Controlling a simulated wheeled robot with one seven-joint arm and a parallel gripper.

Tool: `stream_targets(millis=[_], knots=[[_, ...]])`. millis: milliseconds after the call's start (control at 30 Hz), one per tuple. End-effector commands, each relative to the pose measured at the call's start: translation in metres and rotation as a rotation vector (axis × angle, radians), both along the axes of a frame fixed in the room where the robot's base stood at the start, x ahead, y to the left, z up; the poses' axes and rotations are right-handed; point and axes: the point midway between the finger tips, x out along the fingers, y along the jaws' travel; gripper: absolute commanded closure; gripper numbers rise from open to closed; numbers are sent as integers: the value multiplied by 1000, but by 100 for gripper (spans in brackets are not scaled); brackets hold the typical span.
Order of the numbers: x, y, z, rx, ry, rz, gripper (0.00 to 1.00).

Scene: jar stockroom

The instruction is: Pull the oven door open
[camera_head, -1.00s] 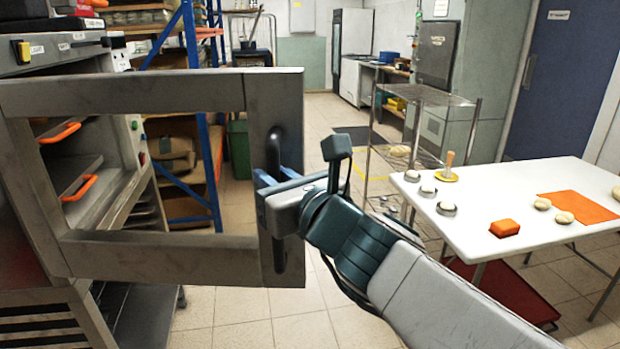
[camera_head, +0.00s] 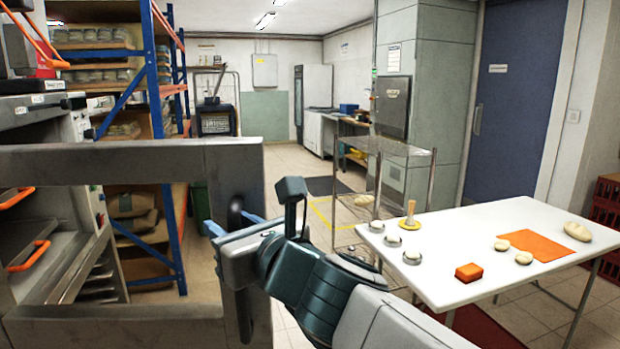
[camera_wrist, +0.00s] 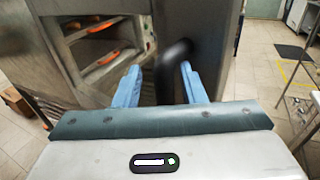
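The oven door (camera_head: 130,158) is a grey metal frame with a see-through window, and it stands swung open from the oven (camera_head: 40,118). Its dark bar handle (camera_head: 235,212) is near the door's free edge and also shows in the wrist view (camera_wrist: 174,60). My gripper (camera_head: 232,222) is at the handle, with its blue fingers on either side of it. In the wrist view my gripper (camera_wrist: 160,82) has its fingers apart, with a visible gap between the left finger and the handle. The handle's middle is partly hidden by my gripper in the head view.
Orange-handled pieces (camera_head: 30,256) show inside the oven. A white table (camera_head: 450,240) with dough and an orange mat (camera_head: 535,245) stands at right. A wire rack (camera_head: 385,150) stands behind it. Blue-posted shelving (camera_head: 155,90) is behind the door. Open floor lies beyond.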

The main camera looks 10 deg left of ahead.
Motion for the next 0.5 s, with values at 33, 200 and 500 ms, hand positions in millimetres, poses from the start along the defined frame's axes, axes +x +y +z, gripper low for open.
stream_targets(millis=[33,200,500], knots=[[0,-9,21,15,-22,3,63],[4,-41,43,23,-28,0,63],[10,-90,68,16,-22,2,63]])
